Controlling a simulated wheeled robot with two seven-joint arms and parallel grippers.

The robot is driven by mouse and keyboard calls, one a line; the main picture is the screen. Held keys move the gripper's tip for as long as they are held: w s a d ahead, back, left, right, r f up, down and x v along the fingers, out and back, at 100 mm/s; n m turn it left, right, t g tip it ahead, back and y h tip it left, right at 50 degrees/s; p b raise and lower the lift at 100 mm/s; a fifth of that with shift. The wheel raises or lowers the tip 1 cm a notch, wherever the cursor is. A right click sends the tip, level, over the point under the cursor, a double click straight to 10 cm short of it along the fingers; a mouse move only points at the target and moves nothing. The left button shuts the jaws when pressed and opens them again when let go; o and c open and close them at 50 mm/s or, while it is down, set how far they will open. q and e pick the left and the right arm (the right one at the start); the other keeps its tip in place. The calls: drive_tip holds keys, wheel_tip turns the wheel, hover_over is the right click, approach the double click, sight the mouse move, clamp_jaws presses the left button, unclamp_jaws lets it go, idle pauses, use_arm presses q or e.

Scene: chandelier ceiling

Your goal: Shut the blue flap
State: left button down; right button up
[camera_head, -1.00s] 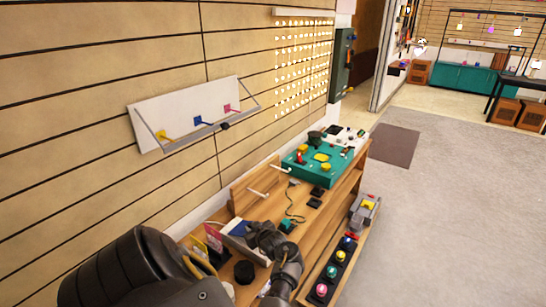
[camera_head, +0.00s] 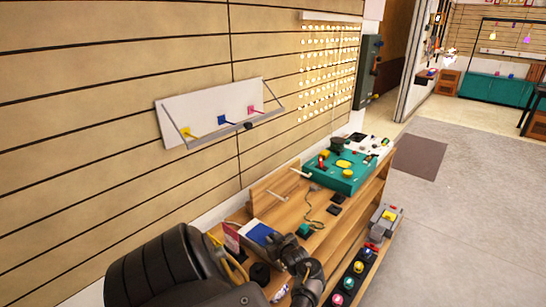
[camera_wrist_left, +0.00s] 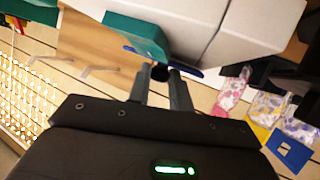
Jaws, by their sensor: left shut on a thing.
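The blue flap (camera_head: 259,231) is on a pale box at the near end of the wooden bench in the head view. In the left wrist view it shows as a thin blue edge (camera_wrist_left: 188,71) under the large pale box (camera_wrist_left: 215,25). My left gripper (camera_wrist_left: 161,73) is at this edge, with its two fingers around a small dark piece there. In the head view my left gripper (camera_head: 291,247) is right beside the box, its fingertips mostly hidden. My right gripper is in neither view.
A teal panel (camera_head: 338,174) with knobs stands further along the bench (camera_head: 285,210). White rods and a cable lie between. A lower shelf holds a row of coloured buttons (camera_head: 348,283). A white wall rack (camera_head: 205,112) hangs above. The floor at right is clear.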

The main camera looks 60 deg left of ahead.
use_arm(q)
drive_tip(key=shift+s+d+f, duration=0.1)
drive_tip(key=shift+d+f, duration=0.1)
drive_tip(key=shift+f, duration=0.15)
drive_tip(key=c, duration=1.6)
unclamp_jaws()
drive_tip(key=shift+o, duration=1.6)
drive_tip(key=shift+a+r, duration=0.1)
drive_tip(key=shift+r, duration=0.05)
